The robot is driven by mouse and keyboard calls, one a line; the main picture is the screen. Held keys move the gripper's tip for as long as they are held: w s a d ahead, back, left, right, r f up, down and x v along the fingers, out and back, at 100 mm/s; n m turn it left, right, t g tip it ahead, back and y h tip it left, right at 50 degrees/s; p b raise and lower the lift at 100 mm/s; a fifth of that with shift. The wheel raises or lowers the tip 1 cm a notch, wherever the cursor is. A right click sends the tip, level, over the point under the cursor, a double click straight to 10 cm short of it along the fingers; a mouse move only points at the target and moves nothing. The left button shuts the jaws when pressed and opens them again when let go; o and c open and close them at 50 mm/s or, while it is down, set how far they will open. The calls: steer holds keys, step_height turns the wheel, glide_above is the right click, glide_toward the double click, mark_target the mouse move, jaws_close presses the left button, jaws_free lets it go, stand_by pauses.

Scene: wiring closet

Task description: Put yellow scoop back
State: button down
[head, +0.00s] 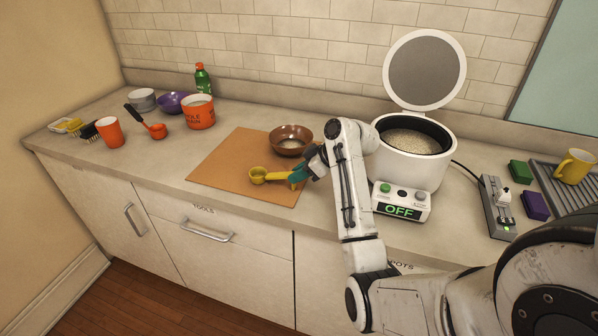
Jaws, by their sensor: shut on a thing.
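A brown bowl (290,138) with something pale inside stands at the mat's back right, behind my gripper. The white rice cooker (410,165) stands open to the right with grain in it, and its display reads OFF.
An orange-red pot (198,112), an orange scoop with a black handle (152,128), an orange cup (109,132) and a purple bowl (173,103) stand at left. A power strip (497,207), sponges and a yellow mug (574,166) are at right. The mat's left part is clear.

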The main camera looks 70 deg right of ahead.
steer(key=shift+f, duration=0.1)
steer(key=c, duration=1)
jaws_free()
steer(key=v, duration=1.2)
